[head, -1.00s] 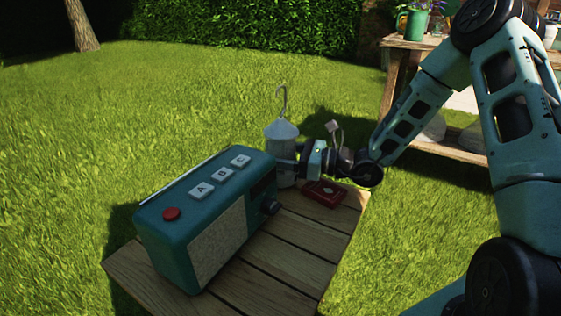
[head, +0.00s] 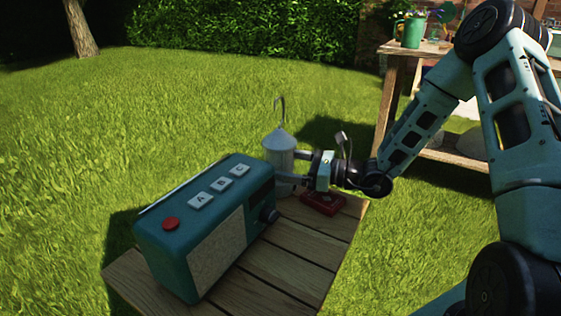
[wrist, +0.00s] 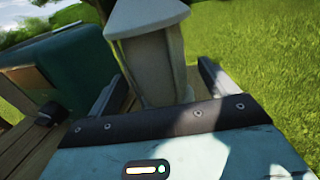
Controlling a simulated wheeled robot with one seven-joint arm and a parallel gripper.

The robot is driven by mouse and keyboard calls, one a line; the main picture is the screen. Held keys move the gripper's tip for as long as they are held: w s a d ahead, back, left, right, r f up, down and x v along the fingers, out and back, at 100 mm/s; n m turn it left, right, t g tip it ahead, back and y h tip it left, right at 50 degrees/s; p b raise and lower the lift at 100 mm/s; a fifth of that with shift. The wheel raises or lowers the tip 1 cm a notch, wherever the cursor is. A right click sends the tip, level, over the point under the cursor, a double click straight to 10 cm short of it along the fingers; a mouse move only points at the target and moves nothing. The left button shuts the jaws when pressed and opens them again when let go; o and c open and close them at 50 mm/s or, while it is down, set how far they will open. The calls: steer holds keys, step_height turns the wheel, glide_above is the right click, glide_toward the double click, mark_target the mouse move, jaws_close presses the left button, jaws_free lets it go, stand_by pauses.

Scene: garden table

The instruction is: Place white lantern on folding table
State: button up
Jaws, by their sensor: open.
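The white lantern (head: 279,152) stands upright at the far end of the wooden folding table (head: 285,255), behind the teal radio, its hook pointing up. Its lower part is partly hidden by the radio and my gripper. My gripper (head: 298,166) is open and level, with its fingers pointing left at the lantern. In the wrist view the lantern (wrist: 150,55) is just ahead, and the open fingers (wrist: 160,85) lie on either side of its lower part. I cannot tell whether they touch it.
A teal radio (head: 205,225) with a red button fills the table's left side. A small red box (head: 322,202) lies below my gripper. A wooden bench (head: 400,80) with a green watering can (head: 410,30) stands at the back right. The table's front right is clear.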

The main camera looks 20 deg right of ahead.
steer(key=p+v, duration=0.2)
steer(key=v, duration=0.7)
steer(key=shift+s+d+p, duration=0.15)
steer(key=shift+d+p, duration=0.05)
steer(key=shift+p, duration=0.1)
